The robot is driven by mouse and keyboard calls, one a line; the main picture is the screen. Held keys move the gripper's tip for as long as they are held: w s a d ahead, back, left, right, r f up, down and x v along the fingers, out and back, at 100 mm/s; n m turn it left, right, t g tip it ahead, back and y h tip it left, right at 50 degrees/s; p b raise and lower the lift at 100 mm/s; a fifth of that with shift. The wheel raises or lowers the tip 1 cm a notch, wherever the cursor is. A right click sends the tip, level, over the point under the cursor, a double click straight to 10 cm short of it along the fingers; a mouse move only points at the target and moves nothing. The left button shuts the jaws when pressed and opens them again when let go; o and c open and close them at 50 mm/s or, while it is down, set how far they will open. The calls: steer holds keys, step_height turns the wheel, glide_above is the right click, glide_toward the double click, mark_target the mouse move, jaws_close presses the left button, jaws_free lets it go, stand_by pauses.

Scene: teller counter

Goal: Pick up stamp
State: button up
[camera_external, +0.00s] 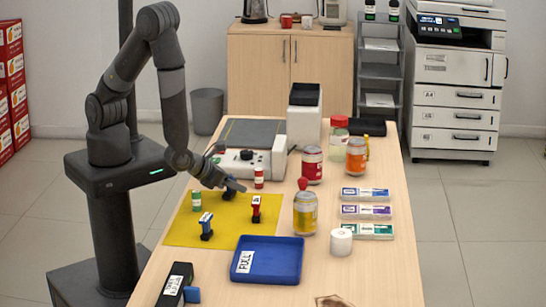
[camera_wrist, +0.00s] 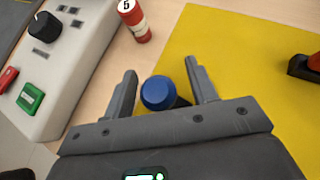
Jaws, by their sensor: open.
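My gripper (camera_external: 236,187) is open, low over the far part of the yellow mat (camera_external: 225,236). A stamp with a round blue top (camera_wrist: 158,93) stands between my two fingers (camera_wrist: 160,70) in the wrist view, with a gap on each side. Its dark lower part is mostly hidden; in the external view my gripper partly covers it (camera_external: 233,182). A red stamp (camera_external: 256,207) stands on the mat to the right, its edge also in the wrist view (camera_wrist: 303,68). Another stamp with a blue-and-white handle (camera_external: 206,227) stands nearer the front.
A red-and-white cylinder (camera_external: 259,178) and a white machine with a dial (camera_external: 248,162) stand just beyond. A green-and-white cylinder (camera_external: 196,201) is on the mat's left.

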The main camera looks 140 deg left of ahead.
steer(key=shift+c, duration=0.3)
steer(key=c, duration=1)
steer(key=shift+r, duration=0.1)
